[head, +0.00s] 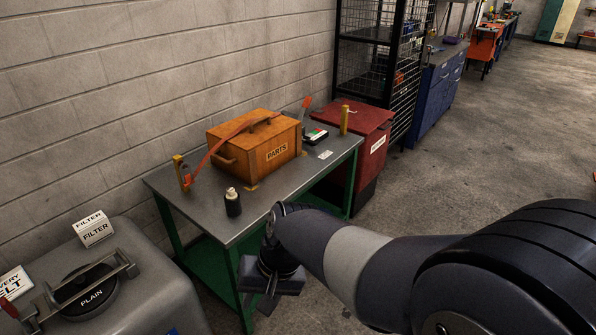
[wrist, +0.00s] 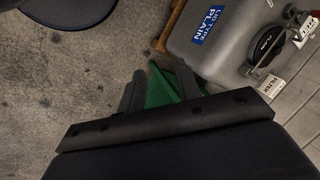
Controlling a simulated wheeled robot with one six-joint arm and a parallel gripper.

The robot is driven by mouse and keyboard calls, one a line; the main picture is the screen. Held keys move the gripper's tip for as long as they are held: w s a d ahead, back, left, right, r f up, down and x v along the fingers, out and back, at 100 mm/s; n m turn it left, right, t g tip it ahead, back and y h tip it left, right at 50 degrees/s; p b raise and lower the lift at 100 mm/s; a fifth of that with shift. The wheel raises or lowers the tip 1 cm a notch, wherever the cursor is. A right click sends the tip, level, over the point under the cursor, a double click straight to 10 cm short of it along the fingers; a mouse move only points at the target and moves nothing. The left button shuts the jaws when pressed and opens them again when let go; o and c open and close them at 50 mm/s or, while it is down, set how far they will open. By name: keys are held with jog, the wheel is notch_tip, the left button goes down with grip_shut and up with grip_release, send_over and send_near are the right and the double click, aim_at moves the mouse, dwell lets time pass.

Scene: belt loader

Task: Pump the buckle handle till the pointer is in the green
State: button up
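The wooden crate (head: 262,148), labelled PARTS, sits on the grey table. An orange strap (head: 228,137) runs over it towards a yellow post (head: 182,172) at the table's left end. A red-orange upright handle (head: 306,104) shows behind the crate's right side. A small dark unit (head: 315,136) with green and red patches lies right of the crate; its pointer is too small to read. My gripper (head: 267,300) hangs off the table's front edge, below the top and apart from the buckle. In the wrist view my gripper (wrist: 160,84) has its fingers apart with nothing between them.
A black bottle with a white cap (head: 232,203) stands near the table's front left. A second yellow post (head: 344,120) is at the right end. A red bin (head: 362,125) stands beyond. A grey tank (head: 165,285) with a bar and lid is at lower left. Floor at right is clear.

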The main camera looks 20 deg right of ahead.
jog(key=w+d+r+n+t+h, duration=0.1)
jog(key=w+r+h, duration=0.1)
jog(key=w, duration=0.5)
jog(key=w+d+r+n+t+h, duration=0.1)
jog(key=w+r+h, duration=0.1)
jog(key=w, duration=0.5)
jog(key=w+d+r+n+t+h, duration=0.1)
jog(key=w+r+n+h, duration=0.1)
jog(key=w, duration=0.5)
jog(key=shift+w+d+r, duration=0.1)
jog(key=shift+d+r, duration=0.05)
jog(key=shift+r, duration=0.1)
grip_shut()
jog(key=shift+w+r, duration=0.1)
jog(key=shift+w+d, duration=0.1)
